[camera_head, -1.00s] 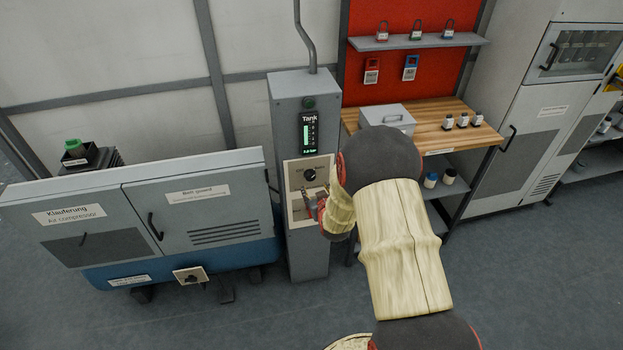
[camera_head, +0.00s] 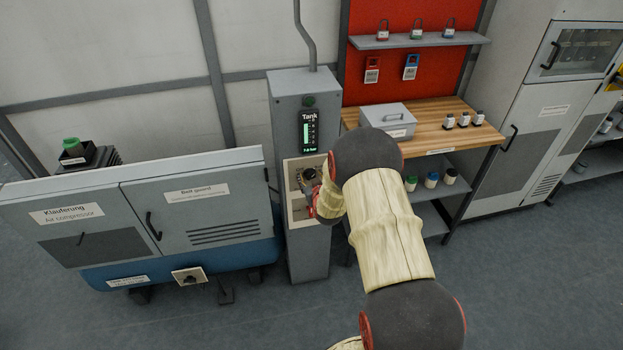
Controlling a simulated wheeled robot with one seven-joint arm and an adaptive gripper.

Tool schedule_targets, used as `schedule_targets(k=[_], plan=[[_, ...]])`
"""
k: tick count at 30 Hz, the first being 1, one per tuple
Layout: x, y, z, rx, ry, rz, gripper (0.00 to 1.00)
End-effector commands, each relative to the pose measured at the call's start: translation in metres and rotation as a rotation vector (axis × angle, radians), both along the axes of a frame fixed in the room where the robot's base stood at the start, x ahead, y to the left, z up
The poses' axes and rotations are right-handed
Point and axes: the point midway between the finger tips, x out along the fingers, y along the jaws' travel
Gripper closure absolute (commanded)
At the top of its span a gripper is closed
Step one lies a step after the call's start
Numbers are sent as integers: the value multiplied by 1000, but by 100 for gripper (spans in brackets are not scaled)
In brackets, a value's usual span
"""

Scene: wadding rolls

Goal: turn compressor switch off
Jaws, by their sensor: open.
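The grey control column (camera_head: 308,255) stands right of the air compressor (camera_head: 200,212), with a lit tank gauge (camera_head: 308,131) near its top. Below the gauge is a pale panel (camera_head: 292,166) with a dark rotary switch (camera_head: 308,174). I take this to be the compressor switch; its label and setting are too small to read. My gripper (camera_head: 310,186) is open in front of the panel, with its fingers at or just by the switch. The wrist hides part of the panel, and I cannot tell whether the fingers touch the switch.
A wooden bench (camera_head: 440,122) with a grey box (camera_head: 388,118) and small bottles stands close to the right of the column. A red board (camera_head: 420,75) with padlocks and tags hangs behind it. A second knob plate (camera_head: 188,276) sits low on the compressor. The front floor is clear.

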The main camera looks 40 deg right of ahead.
Motion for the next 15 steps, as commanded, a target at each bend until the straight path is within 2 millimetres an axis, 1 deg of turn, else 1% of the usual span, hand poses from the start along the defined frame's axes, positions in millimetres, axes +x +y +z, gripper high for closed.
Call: schedule_targets(k=[2,15], plan=[[0,0,0,0,0,0,51],[0,0,0,0,0,0,76]])
